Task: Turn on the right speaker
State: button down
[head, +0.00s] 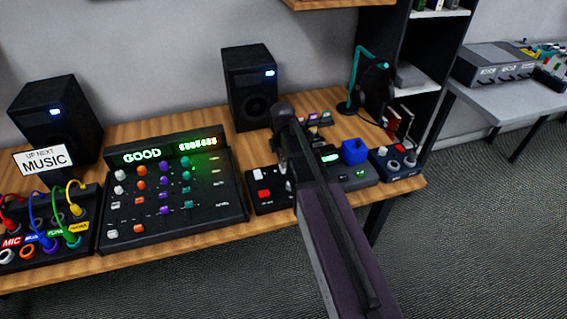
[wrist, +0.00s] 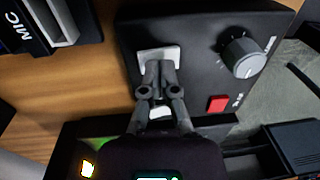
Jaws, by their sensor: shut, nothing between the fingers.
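The right speaker (head: 238,88) is a black box at the back of the wooden desk, with a lit blue-white light on its upper front. The left speaker (head: 48,136) stands at the back left with a similar light lit. In the wrist view, my gripper (wrist: 160,68) is shut and empty, pointing at a white square button (wrist: 146,56) on a black control box (wrist: 200,40). The fingertips overlap the button's lower edge; I cannot tell if they touch it. A grey knob (wrist: 243,57) and a red button (wrist: 218,104) are beside it. My arm partly covers this box in the head view.
A mixer (head: 225,205) with a green "GOOD" display stands left of the control box. A patch panel with coloured cables (head: 40,220) is at far left.

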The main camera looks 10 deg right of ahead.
aim_at(285, 171)
jog(key=shift+r, duration=0.15)
notch_tip(285, 171, up, 14)
jog(key=s+p, duration=0.1)
jog(key=p, duration=1.3)
jog(key=shift+s+f, duration=0.2)
jog(key=shift+s, duration=0.15)
jog(key=shift+d, duration=0.1)
jog(key=shift+s, duration=0.15)
jog(key=s+d+m+t, duration=0.1)
jog(key=s+m, duration=1.1)
jog(key=m, duration=0.7)
jog(key=shift+d, duration=0.4)
dwell(1.6)
